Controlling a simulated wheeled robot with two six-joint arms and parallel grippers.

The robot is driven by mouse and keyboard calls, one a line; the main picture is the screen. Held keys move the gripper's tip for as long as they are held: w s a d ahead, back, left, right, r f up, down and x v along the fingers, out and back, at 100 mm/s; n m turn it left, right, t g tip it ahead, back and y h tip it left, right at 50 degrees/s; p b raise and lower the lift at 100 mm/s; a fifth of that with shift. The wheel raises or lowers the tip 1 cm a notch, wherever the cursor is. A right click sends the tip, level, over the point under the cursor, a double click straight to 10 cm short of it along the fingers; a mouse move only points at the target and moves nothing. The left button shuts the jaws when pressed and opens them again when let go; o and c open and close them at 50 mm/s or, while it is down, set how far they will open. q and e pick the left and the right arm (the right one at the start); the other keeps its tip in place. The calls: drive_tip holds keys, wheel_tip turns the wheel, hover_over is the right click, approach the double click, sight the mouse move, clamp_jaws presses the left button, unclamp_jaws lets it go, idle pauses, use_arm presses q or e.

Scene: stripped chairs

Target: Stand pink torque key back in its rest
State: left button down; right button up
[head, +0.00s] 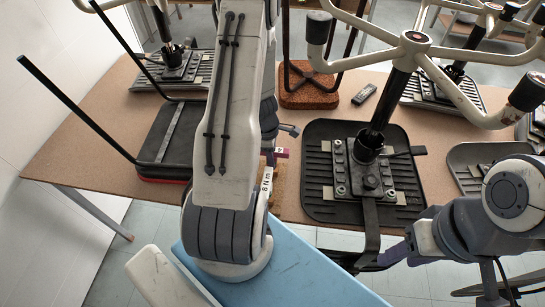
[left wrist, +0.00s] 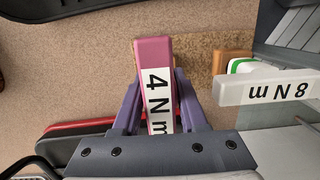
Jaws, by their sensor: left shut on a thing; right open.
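The pink torque key (left wrist: 153,52) is a bar with a white "4 N m" label. My left gripper (left wrist: 157,82) is shut on it, with one purple finger on each side. In the head view a small pink-purple bit of key or finger (head: 282,153) shows right of my left arm, which hides most of the gripper. A brown speckled cork block (left wrist: 205,48), likely the rest, lies beyond the key; whether they touch is unclear. A white "8 N m" key (left wrist: 265,91) is beside it, also visible in the head view (head: 267,178). My right gripper (head: 396,253) is open and empty at lower right.
Green and orange keys (left wrist: 232,63) are close by the white one. A black ribbed chair plate (head: 318,190) with a post stands on the brown table (head: 85,125). A dark seat frame with a red edge (head: 165,180) is at left.

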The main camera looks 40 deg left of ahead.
use_arm(q)
drive_tip(key=shift+f+b, duration=0.45)
drive_tip(key=shift+f, duration=0.15)
drive_tip(key=shift+c, duration=1.8)
unclamp_jaws()
